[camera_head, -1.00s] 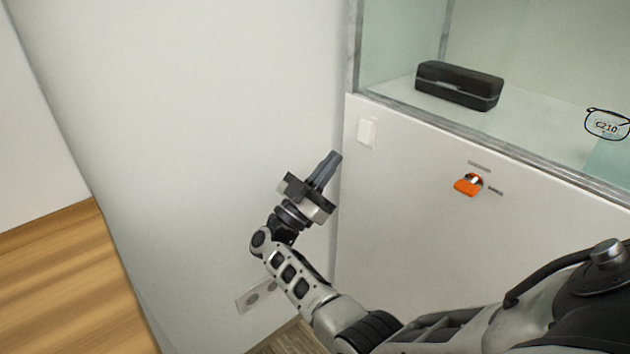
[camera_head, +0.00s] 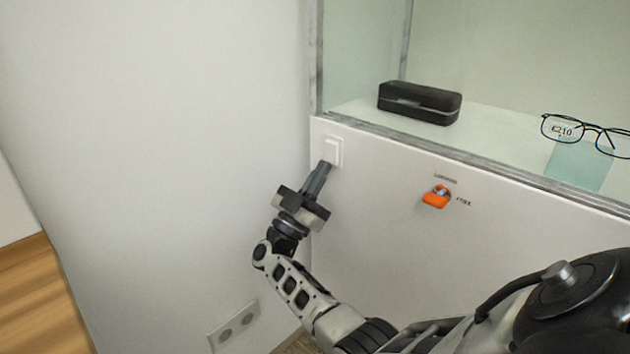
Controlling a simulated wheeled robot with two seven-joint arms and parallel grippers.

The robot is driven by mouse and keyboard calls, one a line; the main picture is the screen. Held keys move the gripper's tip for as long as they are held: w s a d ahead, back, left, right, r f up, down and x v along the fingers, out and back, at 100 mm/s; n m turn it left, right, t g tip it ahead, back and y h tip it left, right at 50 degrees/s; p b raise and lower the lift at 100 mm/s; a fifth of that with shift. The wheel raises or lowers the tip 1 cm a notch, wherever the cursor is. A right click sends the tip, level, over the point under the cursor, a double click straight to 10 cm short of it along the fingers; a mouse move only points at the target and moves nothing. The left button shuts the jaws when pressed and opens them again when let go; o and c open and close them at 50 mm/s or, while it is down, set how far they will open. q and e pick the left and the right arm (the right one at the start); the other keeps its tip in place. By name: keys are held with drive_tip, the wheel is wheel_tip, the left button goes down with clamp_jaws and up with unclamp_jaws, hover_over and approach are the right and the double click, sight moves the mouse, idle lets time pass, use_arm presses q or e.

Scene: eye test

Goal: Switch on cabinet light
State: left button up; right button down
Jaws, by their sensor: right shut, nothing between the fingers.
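A white light switch (camera_head: 333,151) sits on the upper left of the white cabinet front (camera_head: 375,230), just below the glass case. My right gripper (camera_head: 322,167) is shut and empty. Its fingertips are at the lower left edge of the switch and cover a small part of it. I cannot tell whether they touch it. My left gripper is not in view.
An orange lock or knob (camera_head: 436,198) is on the cabinet front to the right. Behind the glass are a black case (camera_head: 419,103) and glasses with a price tag (camera_head: 563,130). A wall socket (camera_head: 233,326) is low on the left wall.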

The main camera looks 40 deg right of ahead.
drive_tip(key=shift+p, duration=0.55)
use_arm(q)
drive_tip(key=b, duration=0.2)
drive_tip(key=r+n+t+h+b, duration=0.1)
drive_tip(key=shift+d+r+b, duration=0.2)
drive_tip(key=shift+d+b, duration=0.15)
use_arm(e)
drive_tip(key=w+v, duration=0.1)
drive_tip(key=v, duration=1.5)
drive_tip(key=shift+s, duration=0.4)
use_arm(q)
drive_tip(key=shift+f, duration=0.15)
use_arm(e)
drive_tip(key=shift+f, duration=0.15)
